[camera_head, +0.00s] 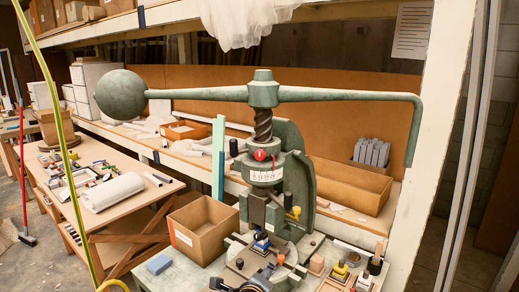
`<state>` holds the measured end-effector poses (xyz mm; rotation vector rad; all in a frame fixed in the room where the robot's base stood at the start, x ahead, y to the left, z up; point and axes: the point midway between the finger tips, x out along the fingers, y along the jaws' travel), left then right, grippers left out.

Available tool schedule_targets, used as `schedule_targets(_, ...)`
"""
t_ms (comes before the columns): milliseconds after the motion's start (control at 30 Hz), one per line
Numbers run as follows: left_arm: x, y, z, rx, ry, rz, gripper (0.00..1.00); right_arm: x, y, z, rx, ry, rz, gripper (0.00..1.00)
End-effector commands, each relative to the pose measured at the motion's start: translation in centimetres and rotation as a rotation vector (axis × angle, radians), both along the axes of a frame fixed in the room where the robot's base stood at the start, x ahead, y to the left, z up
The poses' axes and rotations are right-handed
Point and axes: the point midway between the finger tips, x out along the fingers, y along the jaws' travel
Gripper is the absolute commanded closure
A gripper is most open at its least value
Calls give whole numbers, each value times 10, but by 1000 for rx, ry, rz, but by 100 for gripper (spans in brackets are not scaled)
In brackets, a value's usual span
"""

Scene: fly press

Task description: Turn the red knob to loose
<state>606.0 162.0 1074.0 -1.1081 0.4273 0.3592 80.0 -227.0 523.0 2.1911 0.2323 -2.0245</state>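The red knob (260,155) is small and round with a pale mark on its face. It sits on the front of the grey-green collar around the dark screw of the fly press (264,95). A white label (265,176) with small print is on the collar just below the knob. The print is too small to read. Nothing covers the knob.
The press's long arm spans above the knob, with a ball weight (120,94) at left and a downturned handle (413,130) at right.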

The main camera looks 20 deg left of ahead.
Motion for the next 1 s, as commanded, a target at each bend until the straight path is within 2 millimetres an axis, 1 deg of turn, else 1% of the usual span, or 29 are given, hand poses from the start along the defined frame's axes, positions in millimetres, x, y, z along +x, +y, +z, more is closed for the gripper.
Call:
schedule_targets(33, 15, 4, 52, 153, -78, -62, 49, 4, -1, 10, -1, -5, 1, 60)
schedule_targets(67, 21, 6, 75, 246, -113, -94, 49, 5, -2, 12, -2, -9, 1, 60)
schedule_targets(100, 27, 8, 103, 366, -155, -131, 49, 8, -3, 15, -3, -12, 1, 60)
schedule_targets(167, 33, 13, 143, 538, -209, -169, 49, 10, -4, 20, -5, -15, 0, 60)
schedule_targets(200, 36, 17, 166, 644, -238, -186, 49, 10, -5, 22, -6, -17, 0, 60)
schedule_targets(300, 39, 26, 214, 866, -289, -206, 49, 10, -8, 27, -9, -16, 0, 60)
schedule_targets(400, 39, 34, 245, 1021, -314, -208, 49, 10, -10, 30, -11, -16, -1, 60)
schedule_targets(500, 39, 38, 261, 1108, -322, -207, 49, 10, -10, 31, -12, -15, -1, 60)
schedule_targets(567, 40, 40, 266, 1131, -323, -205, 49, 9, -10, 33, -12, -15, -1, 60)
schedule_targets(667, 48, 42, 269, 1142, -322, -204, 49, 9, -10, 36, -11, -14, -1, 60)
schedule_targets(767, 62, 44, 270, 1142, -322, -205, 49, 9, -10, 43, -11, -13, -1, 60)
schedule_targets(1000, 107, 51, 270, 1138, -322, -205, 49, 7, -10, 62, -12, -11, -1, 60)
